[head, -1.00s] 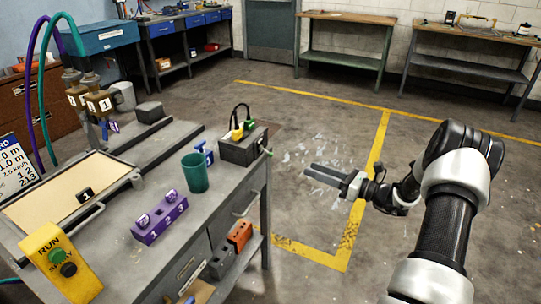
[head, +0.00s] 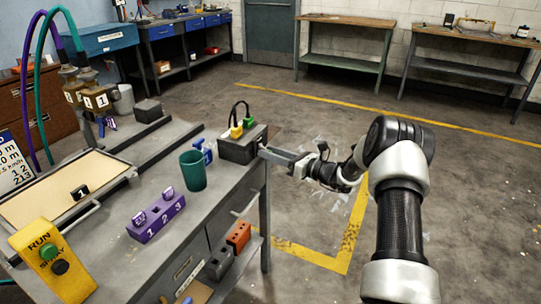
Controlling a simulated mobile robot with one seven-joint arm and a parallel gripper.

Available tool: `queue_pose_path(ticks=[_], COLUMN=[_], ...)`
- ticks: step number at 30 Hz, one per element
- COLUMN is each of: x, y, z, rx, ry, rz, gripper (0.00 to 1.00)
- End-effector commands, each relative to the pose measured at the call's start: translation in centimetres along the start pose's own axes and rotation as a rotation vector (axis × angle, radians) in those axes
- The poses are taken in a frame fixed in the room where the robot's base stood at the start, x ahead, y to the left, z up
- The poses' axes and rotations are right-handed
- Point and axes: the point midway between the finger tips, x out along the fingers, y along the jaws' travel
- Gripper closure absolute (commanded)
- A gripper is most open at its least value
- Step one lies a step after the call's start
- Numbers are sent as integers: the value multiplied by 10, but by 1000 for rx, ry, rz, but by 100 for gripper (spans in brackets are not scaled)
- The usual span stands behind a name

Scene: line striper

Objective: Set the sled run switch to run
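A yellow control box (head: 55,262) stands at the near left corner of the bench. It is marked RUN and SPRAY, with a green round knob (head: 48,251) under RUN and a black round knob (head: 60,267) by SPRAY. Nothing visible is labelled as the sled run switch; the RUN marking is the only match. My gripper (head: 268,152) is at the bench's right edge, beside a dark grey box (head: 238,150) with yellow and green plugs. It is far to the right of the yellow box. I see its fingers edge-on and cannot tell their gap or any contact.
A purple numbered block (head: 157,220), a green cup (head: 193,170) and a blue clamp-like piece (head: 203,150) stand on the bench between my gripper and the yellow box. A shallow tray (head: 62,205) and hoses (head: 42,90) are at left. The floor to the right is open.

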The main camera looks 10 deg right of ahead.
Motion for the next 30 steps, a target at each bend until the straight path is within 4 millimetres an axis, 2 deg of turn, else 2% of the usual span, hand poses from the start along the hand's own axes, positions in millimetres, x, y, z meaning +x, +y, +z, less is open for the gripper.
queue_pose_path(ticks=[10, 15, 16, 23, 30], x=[4, 4, 4, 3, 2], y=[0, 0, 0, 0, 1], z=[0, 0, 0, 2, 12], rx=[0, 0, 0, -1, -10], ry=[0, 0, 0, 10, 93], rz=[-1, -1, -1, -6, -30], gripper=[68, 97, 100, 100, 100])
